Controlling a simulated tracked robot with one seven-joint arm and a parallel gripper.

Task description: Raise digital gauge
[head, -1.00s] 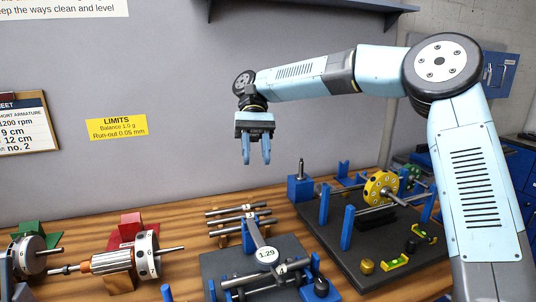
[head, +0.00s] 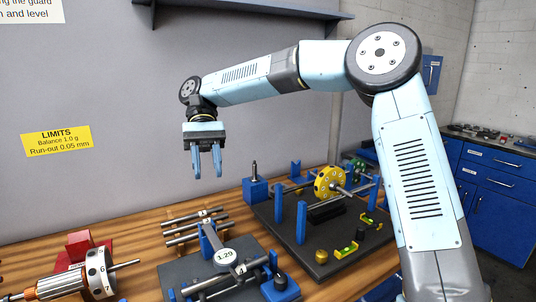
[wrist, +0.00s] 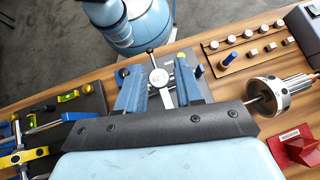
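The digital gauge (head: 226,256) has a round white face that reads 1.29 and a grey bar behind it. It sits low over a dark base plate (head: 176,274) with blue blocks and a shaft. In the wrist view the gauge face (wrist: 159,77) shows between my two blue fingers. My gripper (head: 206,172) points down with its fingers apart and nothing between them. It hangs well above the bench, above and behind the gauge in the head view. The gripper's open fingers also show in the wrist view (wrist: 155,76).
A copper-wound rotor (head: 72,280) lies at the lower left beside a red block (head: 78,245). Several steel shafts (head: 194,228) rest behind the gauge. A second dark plate (head: 318,262) to the right carries blue posts and a yellow disc (head: 328,184). The air around my gripper is clear.

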